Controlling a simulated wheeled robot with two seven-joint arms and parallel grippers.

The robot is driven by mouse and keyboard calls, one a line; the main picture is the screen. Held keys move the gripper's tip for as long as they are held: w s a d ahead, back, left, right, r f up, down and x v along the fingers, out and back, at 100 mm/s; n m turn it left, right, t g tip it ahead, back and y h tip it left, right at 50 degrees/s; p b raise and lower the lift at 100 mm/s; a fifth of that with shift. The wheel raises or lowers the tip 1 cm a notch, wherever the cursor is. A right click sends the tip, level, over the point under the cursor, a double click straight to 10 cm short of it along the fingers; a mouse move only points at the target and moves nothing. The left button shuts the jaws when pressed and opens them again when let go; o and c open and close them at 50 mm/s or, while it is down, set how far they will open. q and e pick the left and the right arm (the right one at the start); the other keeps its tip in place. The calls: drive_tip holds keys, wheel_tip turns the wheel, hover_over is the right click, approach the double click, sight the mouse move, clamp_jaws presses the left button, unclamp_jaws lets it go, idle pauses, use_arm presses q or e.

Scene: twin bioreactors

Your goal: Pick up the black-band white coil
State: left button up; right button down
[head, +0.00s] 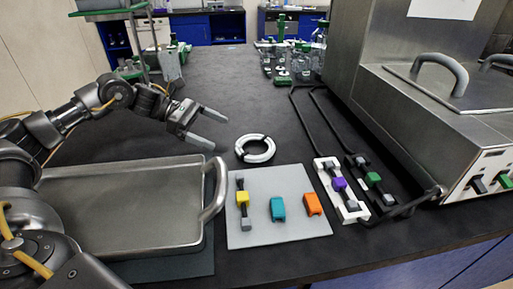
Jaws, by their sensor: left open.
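The black-band white coil (244,149) lies flat on the dark bench top, just behind the grey mat. It is a white ring with dark bands on it. My left gripper (221,130) is above the bench to the left of the coil, its two fingers apart and pointing right. Nothing is between the fingers, and they do not touch the coil. My right gripper is not in the head view.
A metal tray (120,205) with a raised handle is at front left. A grey mat (255,183) carries yellow, teal and orange blocks. A white holder (324,176) and a large metal unit (440,110) stand right. Glassware (303,65) is farther back. The middle bench is clear.

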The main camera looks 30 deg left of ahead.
sight(243, 142)
use_arm(q)
drive_tip(key=shift+x, duration=2.2)
drive_tip(key=p+x, duration=0.1)
drive_tip(key=x, duration=0.4)
drive_tip(key=shift+w+a, duration=0.1)
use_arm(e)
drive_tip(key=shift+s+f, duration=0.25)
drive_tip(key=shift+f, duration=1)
use_arm(q)
drive_tip(key=shift+c, duration=0.4)
drive_tip(key=c, duration=0.6)
drive_tip(key=shift+r, duration=0.1)
